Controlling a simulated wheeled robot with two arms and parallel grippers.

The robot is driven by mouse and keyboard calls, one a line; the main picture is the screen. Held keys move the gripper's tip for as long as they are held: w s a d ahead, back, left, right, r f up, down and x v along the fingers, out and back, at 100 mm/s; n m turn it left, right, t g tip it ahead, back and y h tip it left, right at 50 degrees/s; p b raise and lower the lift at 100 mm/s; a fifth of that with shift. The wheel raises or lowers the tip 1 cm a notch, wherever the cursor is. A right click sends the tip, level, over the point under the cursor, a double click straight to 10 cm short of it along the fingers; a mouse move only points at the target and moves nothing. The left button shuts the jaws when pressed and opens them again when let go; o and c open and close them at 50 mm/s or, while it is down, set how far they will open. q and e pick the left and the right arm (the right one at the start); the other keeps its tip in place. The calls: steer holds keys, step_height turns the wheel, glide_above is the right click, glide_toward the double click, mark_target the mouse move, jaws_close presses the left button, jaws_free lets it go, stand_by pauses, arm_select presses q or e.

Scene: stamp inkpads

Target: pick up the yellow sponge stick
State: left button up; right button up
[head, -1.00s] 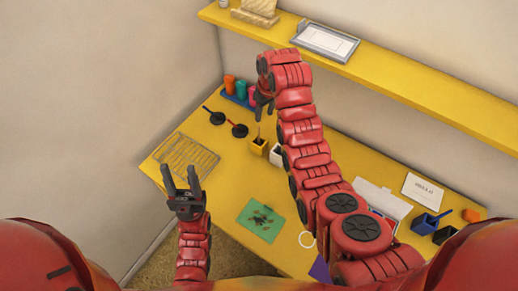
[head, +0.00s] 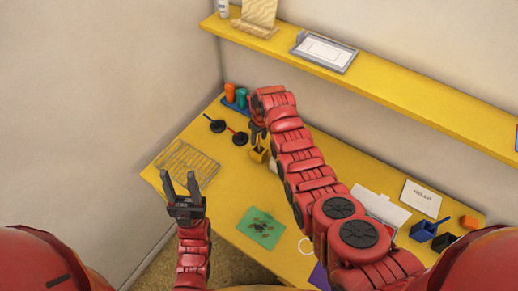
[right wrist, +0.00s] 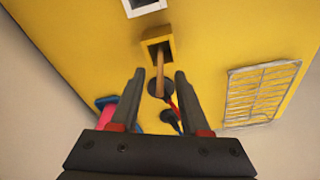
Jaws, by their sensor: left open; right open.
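The yellow sponge stick (right wrist: 160,77) shows in the right wrist view as a thin wooden handle. It rises from a small yellow box (right wrist: 157,38), which hides its lower end. The yellow box also shows in the head view (head: 259,155). My right gripper (right wrist: 160,72) is open, and the handle appears between its two fingers, apart from both. In the head view, my right gripper (head: 258,134) is just above the yellow box. My left gripper (head: 180,176) is open and empty near the table's left front edge.
A white box (right wrist: 144,7) stands near the yellow one. Two black round pieces with handles (head: 217,126), orange and teal cylinders (head: 230,92) and a wire rack (head: 186,163) lie to the left. A green sheet (head: 262,228) lies in front. A yellow shelf (head: 400,93) runs behind.

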steer(key=shift+c, duration=0.2)
jaws_close()
stand_by(0.5)
